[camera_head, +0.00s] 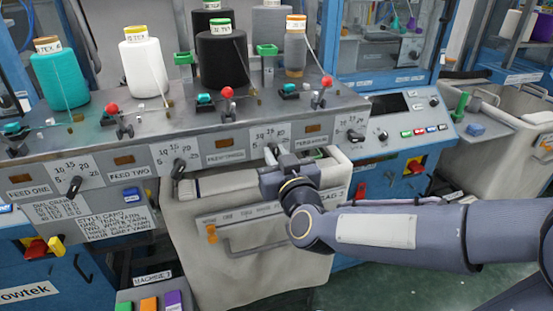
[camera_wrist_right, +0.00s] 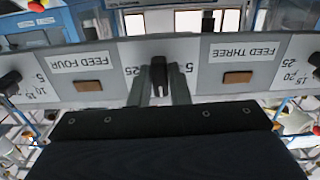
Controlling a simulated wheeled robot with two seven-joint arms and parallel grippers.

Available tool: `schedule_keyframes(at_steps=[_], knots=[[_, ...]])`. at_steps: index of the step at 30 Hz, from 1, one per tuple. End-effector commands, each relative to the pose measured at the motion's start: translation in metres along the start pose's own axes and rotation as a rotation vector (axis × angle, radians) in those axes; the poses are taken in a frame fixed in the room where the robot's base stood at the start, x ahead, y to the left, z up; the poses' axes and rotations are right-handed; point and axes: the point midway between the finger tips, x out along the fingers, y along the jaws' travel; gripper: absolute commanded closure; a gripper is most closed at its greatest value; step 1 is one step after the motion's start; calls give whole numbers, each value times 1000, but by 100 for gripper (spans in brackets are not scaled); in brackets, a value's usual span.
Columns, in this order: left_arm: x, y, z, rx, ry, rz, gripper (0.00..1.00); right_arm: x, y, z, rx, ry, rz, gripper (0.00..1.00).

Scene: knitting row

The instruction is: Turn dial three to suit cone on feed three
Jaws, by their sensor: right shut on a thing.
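Dial three is a dark knob (camera_wrist_right: 159,75) on the grey panel, between the FEED THREE label (camera_wrist_right: 229,54) and the FEED FOUR label (camera_wrist_right: 76,59) in the upside-down right wrist view. My right gripper (camera_wrist_right: 162,80) has its two fingers closed on either side of this knob. The knob lies upright along the fingers; most of its scale is hidden, with 25 showing beside it. In the head view my right gripper (camera_head: 277,160) covers the dial. The black cone (camera_head: 222,60) with a green top stands above FEED THREE; its tag is too small to read surely. My left gripper is out of view.
Teal (camera_head: 60,80), white (camera_head: 144,68) and grey (camera_head: 295,55) cones stand on the same shelf. Dial two (camera_head: 178,168) and dial four (camera_head: 355,134) flank the held dial. A dial chart and style card (camera_head: 115,218) hang lower left. A pale fabric bin (camera_head: 250,265) is below.

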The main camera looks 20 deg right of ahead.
Motion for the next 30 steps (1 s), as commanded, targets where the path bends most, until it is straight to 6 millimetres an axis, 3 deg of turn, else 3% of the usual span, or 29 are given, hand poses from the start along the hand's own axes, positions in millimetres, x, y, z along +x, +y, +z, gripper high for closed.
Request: schedule_keyframes(at_steps=[15,16,20,30], knots=[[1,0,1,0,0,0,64,0,0,1,21,-3,-1,100],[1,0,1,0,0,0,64,0,0,1,21,-3,-1,80],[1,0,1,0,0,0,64,0,0,1,20,-2,0,63],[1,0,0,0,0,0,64,-4,0,0,20,0,-1,62]])
